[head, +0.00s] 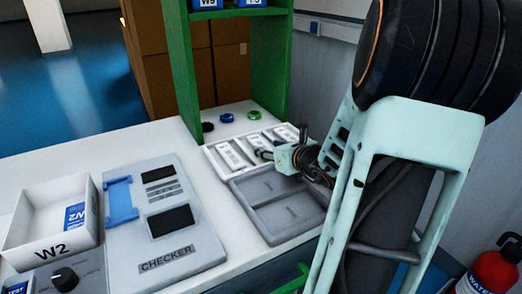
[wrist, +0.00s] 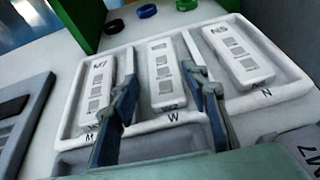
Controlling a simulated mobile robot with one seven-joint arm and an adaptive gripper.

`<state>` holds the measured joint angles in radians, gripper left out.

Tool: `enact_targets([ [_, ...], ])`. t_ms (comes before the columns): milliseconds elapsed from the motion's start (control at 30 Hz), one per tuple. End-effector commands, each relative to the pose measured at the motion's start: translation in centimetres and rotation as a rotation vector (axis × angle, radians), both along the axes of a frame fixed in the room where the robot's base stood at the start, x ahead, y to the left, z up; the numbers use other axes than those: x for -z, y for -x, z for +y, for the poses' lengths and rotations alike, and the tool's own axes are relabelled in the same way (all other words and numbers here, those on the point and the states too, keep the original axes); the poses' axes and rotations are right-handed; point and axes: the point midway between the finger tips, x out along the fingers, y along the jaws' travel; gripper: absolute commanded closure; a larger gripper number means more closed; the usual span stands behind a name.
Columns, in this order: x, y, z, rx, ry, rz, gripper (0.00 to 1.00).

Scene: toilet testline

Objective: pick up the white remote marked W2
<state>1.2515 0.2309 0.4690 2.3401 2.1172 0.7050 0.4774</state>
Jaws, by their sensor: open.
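A white tray (head: 212,159) with three compartments holds one white remote in each. In the wrist view the tray (wrist: 75,130) is lettered M, W and N along its near edge. The left remote (wrist: 97,84) reads M7 and the right one (wrist: 237,55) appears to read N5. My gripper (wrist: 158,62) is open, with one finger on each side of the middle remote. I cannot tell whether the fingers touch it. My gripper (head: 268,155) also shows over the tray in the head view.
A grey two-compartment tray (head: 283,222) sits just in front. The grey CHECKER unit (head: 184,254) and a white box (head: 28,232) marked W2 stand to the left. A green shelf post (head: 184,75) rises behind. Blue and green rings (head: 254,115) lie beyond the white tray.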

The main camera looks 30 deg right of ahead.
Motion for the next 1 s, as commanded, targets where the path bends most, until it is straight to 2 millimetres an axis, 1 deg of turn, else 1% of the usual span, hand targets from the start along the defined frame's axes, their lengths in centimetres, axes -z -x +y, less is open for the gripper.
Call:
enact_targets([
  [200,1.5,-2.5,-0.6,0.000,-0.002,-0.001,0.58],
  [333,2.0,-4.1,-0.7,-0.001,0.000,-0.002,0.58],
  [433,2.1,-4.6,-0.8,0.000,0.001,0.000,0.58],
  [633,2.0,-4.6,-0.8,-0.001,0.002,0.000,0.58],
  [667,2.0,-4.6,-0.8,0.000,0.002,0.000,0.60],
  [967,2.0,-4.6,-0.8,0.000,0.002,0.000,0.93],
  [1000,2.0,-4.6,-0.8,0.000,0.002,-0.001,0.93],
])
